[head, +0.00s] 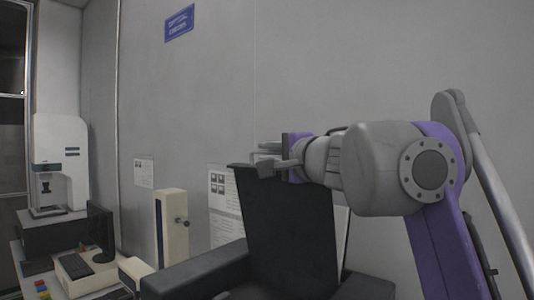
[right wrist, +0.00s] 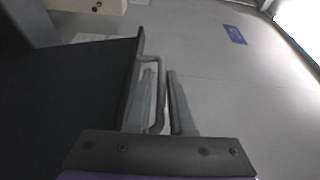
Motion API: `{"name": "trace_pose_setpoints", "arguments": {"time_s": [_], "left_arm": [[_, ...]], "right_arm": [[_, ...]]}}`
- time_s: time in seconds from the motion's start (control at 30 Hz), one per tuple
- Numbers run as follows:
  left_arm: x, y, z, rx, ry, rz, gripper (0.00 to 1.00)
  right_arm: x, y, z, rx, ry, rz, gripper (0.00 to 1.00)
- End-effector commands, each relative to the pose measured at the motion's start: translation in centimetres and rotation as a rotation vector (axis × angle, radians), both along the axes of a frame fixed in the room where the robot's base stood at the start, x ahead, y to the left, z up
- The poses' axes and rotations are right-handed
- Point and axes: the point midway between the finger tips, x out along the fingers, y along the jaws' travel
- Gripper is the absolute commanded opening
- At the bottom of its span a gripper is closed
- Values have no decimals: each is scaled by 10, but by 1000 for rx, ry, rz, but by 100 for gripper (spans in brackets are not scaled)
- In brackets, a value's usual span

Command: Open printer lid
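The black printer lid (head: 287,230) stands raised and nearly upright above the dark printer body (head: 205,272) in the head view. In the right wrist view the lid (right wrist: 60,95) fills the left side as a dark panel. My right gripper (head: 268,165) is at the lid's top edge. Whether a finger touches the lid is unclear. The printer's inside is mostly hidden. My left gripper is not in view.
A monitor (head: 101,228) and keyboard (head: 74,265) are at the lower left, with a white machine (head: 60,160) behind. A pale upright box (head: 172,228) stands left of the printer. A grey wall (head: 340,70) with a blue sign (head: 179,23) is behind.

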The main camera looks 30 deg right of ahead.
Motion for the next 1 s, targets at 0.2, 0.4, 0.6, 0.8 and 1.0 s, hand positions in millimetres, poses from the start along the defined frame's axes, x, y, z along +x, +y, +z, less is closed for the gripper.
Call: {"name": "trace_pose_setpoints", "arguments": {"time_s": [0.2, 0.4, 0.6, 0.8, 1.0], "left_arm": [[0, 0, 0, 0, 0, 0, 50], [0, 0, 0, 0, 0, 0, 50], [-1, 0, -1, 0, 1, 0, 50], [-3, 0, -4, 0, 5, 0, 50], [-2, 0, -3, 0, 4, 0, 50]], "right_arm": [[0, 0, 0, 1, -1, 0, 42], [0, 0, 0, 1, -1, 0, 42], [-9, -1, 0, 0, -1, -3, 42], [-45, -2, -1, 0, 0, -7, 42], [-86, -1, -2, 0, -1, -5, 42]]}}
